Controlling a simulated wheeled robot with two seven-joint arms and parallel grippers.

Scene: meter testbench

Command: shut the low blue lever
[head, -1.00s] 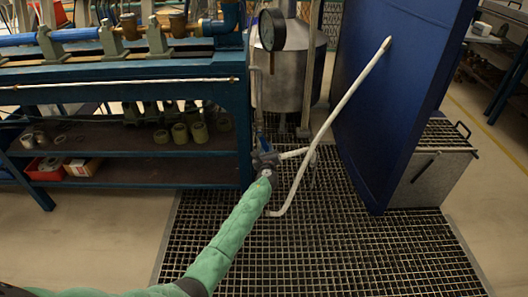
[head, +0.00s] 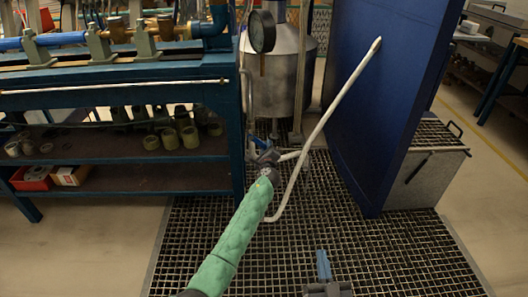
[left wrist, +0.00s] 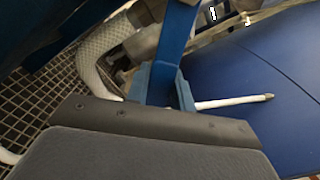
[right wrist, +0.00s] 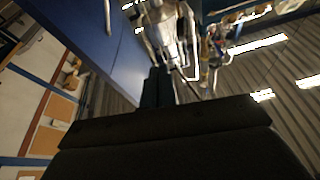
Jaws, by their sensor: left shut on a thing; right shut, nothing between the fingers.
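The low blue lever (left wrist: 178,45) is a flat blue bar that runs up from between my left gripper's fingers in the left wrist view. My left gripper (left wrist: 163,88) is shut on it. In the head view my left gripper (head: 267,157), at the end of the green-sleeved arm, is low beside the pipework in front of the metal tank, and its fingers are mostly hidden. My right gripper (head: 323,262) is shut and empty above the floor grating, near the bottom edge; its blue fingers also show in the right wrist view (right wrist: 156,86).
A white pipe (head: 318,130) slants up past my left gripper to the big blue panel (head: 385,90). The metal tank (head: 283,85) with a gauge (head: 262,32) stands behind. A blue bench (head: 120,100) is at left. The grating (head: 390,260) is open at front right.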

